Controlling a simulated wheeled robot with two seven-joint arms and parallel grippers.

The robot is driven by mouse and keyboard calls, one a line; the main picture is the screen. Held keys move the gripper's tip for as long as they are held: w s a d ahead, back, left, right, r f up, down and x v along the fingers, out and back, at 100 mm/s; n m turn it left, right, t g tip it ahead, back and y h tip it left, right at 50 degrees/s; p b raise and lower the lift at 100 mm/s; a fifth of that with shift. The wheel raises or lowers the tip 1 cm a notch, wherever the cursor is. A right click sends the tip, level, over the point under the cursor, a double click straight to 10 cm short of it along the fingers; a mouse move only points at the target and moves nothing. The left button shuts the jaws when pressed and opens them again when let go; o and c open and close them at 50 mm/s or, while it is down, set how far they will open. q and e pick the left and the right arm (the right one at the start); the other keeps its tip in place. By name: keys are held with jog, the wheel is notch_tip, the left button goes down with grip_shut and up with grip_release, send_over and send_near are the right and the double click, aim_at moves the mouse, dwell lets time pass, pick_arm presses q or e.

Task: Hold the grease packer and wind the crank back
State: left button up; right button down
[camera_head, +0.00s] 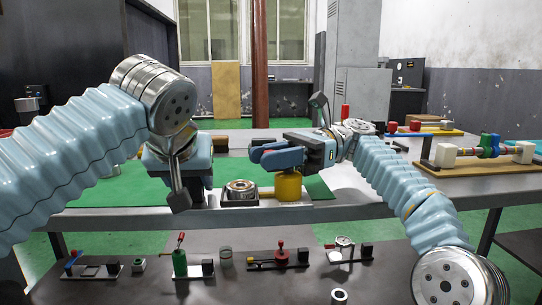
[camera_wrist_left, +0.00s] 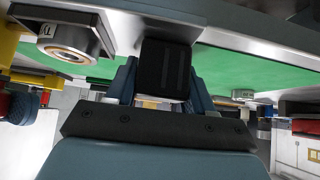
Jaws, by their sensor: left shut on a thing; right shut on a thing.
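The grease packer stands on the metal bench, with a yellow cylinder (camera_head: 288,187), a round metal ring (camera_head: 240,186) on a base plate to its left, and a dark block at its left end. My left gripper (camera_head: 197,190) points down and is shut on that black block (camera_wrist_left: 165,68), seen between its fingers in the left wrist view. My right gripper (camera_head: 268,155) reaches in from the right, just above the yellow cylinder, its blue fingers shut on a part they mostly hide. The crank is not clearly visible; a bit of red (camera_wrist_left: 4,104) shows by blue fingers at the wrist view's left edge.
A lower shelf in front (camera_head: 225,292) carries several small fixtures, including a green cylinder (camera_head: 180,263) and a red-topped one (camera_head: 281,257). Green matting (camera_head: 120,190) is clear at left.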

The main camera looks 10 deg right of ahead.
dwell(0.5)
jog(key=c, duration=1)
grip_release()
jog(key=shift+o, duration=0.2)
